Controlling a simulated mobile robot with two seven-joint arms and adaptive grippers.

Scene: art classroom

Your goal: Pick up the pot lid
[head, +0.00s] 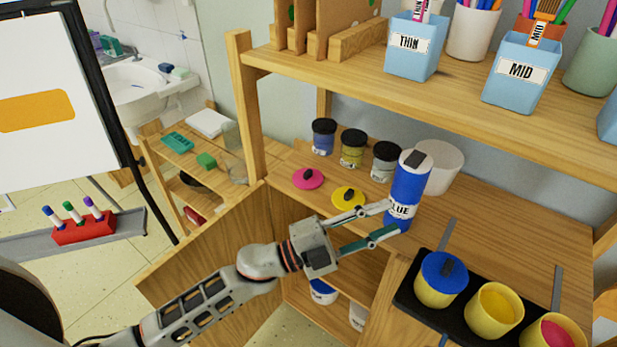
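A pink lid (307,178) and a yellow lid (347,197), each with a dark knob, lie flat on the wooden worktop. The yellow lid lies just behind the upper finger. My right gripper is not in view.
Black-lidded jars (353,148) and a white tub (440,166) stand behind the lids. The black holder (405,294) also has an uncovered yellow pot (495,311) and a pink-filled one (556,334). An upper shelf (470,108) with pen cups overhangs the worktop.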

